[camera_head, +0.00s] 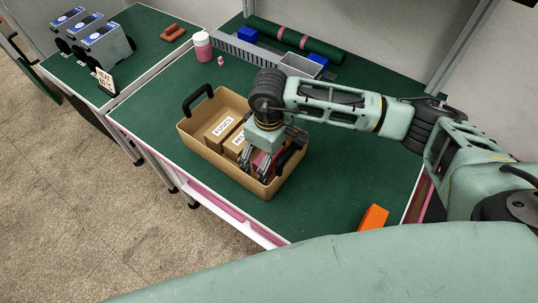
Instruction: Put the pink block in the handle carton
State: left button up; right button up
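The handle carton (188,128) is a tan, open-topped bin with two black handles, standing on the green bench top. The pink block (259,159) is partly visible inside the carton's right end, beside the labelled boxes. My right gripper (256,164) reaches down into that end of the carton, its fingers apart and at the pink block. The fingers hide part of the block, and I cannot tell whether they grip it. My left gripper is not in view.
Two labelled cardboard boxes (222,130) stand in the carton. Behind it are a pink bottle (202,46), a grey slotted strip (240,50), a grey tray (301,66) and blue blocks (247,34). An orange piece (373,218) lies at the bench's front right.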

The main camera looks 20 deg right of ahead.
jog(key=shift+r, duration=0.15)
notch_tip(320, 180, up, 12)
jog(key=b, duration=0.3)
jog(key=shift+b, duration=0.3)
